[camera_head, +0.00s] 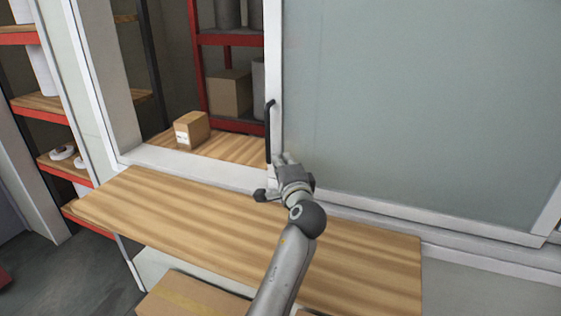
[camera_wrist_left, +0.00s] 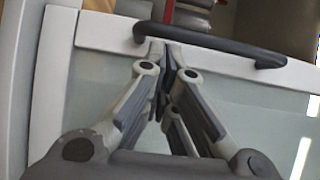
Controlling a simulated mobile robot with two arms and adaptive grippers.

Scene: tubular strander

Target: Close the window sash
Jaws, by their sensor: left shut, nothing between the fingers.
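The window sash (camera_head: 420,100) is a frosted pane in a white frame, standing to the right, with an open gap to its left. A black bar handle (camera_head: 268,130) runs upright along its left frame edge. The handle also shows in the left wrist view (camera_wrist_left: 215,43), lying across the top. My left gripper (camera_head: 280,160) is at the lower end of the handle in the head view. Its fingertips (camera_wrist_left: 166,48) are closed together and empty, close beside the bar; I cannot tell whether they touch it. My right gripper is not in view.
A wooden counter (camera_head: 180,217) lies in front of the window, mostly clear. Through the gap, a small cardboard box (camera_head: 192,130) sits on a wooden surface, with red shelving (camera_head: 229,39) behind. Another red-edged shelf rack (camera_head: 40,104) stands at far left. A carton (camera_head: 190,297) is below the counter.

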